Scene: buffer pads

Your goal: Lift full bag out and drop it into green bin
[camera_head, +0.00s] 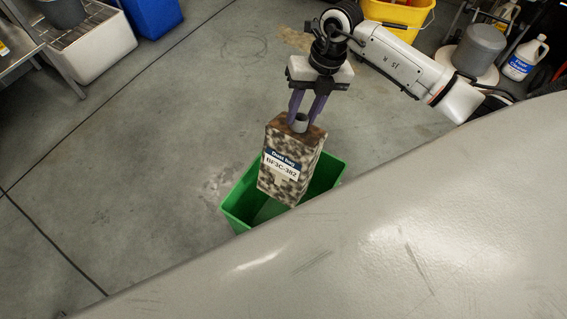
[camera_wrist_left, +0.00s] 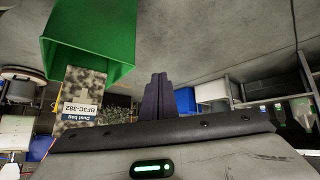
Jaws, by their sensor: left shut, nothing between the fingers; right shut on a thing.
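The full bag (camera_head: 287,183) is a mottled brown and grey block with a white and blue "Dust bag BF3C-382" label and a grey collar on top. My right gripper (camera_head: 303,114) is shut on the collar, and the bag hangs slightly tilted. In the head view the bag overlaps the open green bin (camera_head: 326,177), whose floor is partly hidden. In the left wrist view, which looks upside down, the bin (camera_wrist_left: 90,30) and the bag (camera_wrist_left: 84,88) show at the left, and the bag overlaps the bin's mouth. My left gripper (camera_wrist_left: 158,78) is shut and empty, apart from both.
A large scuffed grey surface (camera_head: 400,230) fills the lower right of the head view. A yellow bucket (camera_head: 400,14) and a white cleaner jug (camera_head: 525,58) stand at the upper right. A white container (camera_head: 95,50) and a blue bin (camera_head: 152,14) are upper left. Floor left of the green bin is clear.

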